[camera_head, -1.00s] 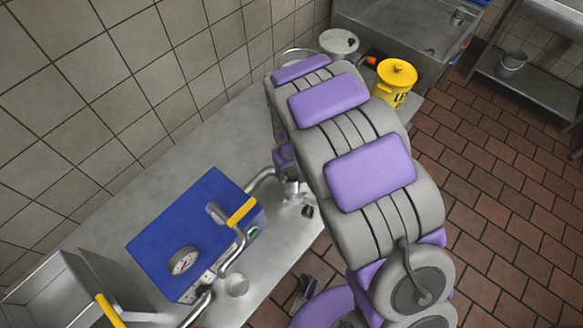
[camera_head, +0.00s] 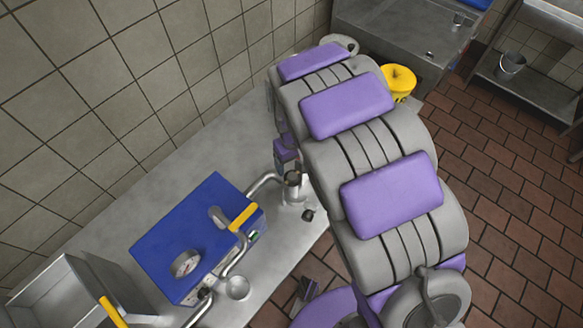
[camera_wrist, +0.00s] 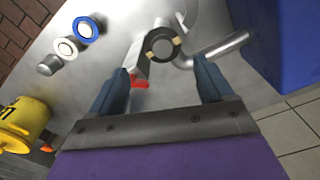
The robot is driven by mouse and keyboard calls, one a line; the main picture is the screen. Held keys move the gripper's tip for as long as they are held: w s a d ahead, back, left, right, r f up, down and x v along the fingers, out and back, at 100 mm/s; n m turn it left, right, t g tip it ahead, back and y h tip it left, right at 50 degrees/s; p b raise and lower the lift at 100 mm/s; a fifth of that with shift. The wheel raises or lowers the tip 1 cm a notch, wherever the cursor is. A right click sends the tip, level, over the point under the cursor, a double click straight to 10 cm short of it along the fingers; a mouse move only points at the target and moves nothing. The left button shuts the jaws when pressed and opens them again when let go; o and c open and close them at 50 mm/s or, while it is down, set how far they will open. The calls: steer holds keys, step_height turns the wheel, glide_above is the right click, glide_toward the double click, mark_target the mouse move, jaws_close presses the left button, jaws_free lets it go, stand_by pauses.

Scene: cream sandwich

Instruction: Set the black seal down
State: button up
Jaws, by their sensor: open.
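A black ring (camera_wrist: 162,44), which looks like the seal, shows in the wrist view at the end of a steel pipe fitting, with small tan marks on it. I cannot tell whether it sits on the fitting or just above it. My gripper (camera_wrist: 164,66) is open, its two blue-grey fingers apart on either side below the ring, neither touching it in the picture. A red part (camera_wrist: 139,82) shows beside the left finger. In the head view, my arm hides the fingertips; the steel fitting (camera_head: 292,187) stands beside the blue machine.
The blue machine (camera_head: 190,235) with yellow-gripped handles stands on the steel counter (camera_head: 160,185). A blue-and-white ring (camera_wrist: 87,29), a white ring (camera_wrist: 66,48) and a small grey part (camera_wrist: 49,65) lie on the counter. A yellow bucket (camera_head: 397,79) stands at its far end.

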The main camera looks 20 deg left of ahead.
step_height(320, 180, up, 11)
steer(key=p, duration=0.1)
steer(key=shift+p, duration=0.4)
steer(key=shift+s+r, duration=0.1)
steer(key=s+d+r+m, duration=0.2)
steer(key=s+d+r, duration=0.1)
steer(key=d, duration=0.6)
steer(key=s+d+r+m, duration=0.3)
steer(key=s+d, duration=0.2)
steer(key=d, duration=0.4)
steer(key=s+d+r+m+g, duration=0.1)
steer(key=s+d+r, duration=0.3)
steer(key=d, duration=0.6)
steer(key=shift+m, duration=0.9)
steer(key=shift+o, duration=0.6)
steer(key=s+d+m, duration=0.2)
steer(key=s+d, duration=0.2)
steer(key=s, duration=0.6)
steer(key=shift+s+d+m+g, duration=0.2)
steer(key=shift+d+m+g, duration=0.1)
steer(key=shift+d+g, duration=0.1)
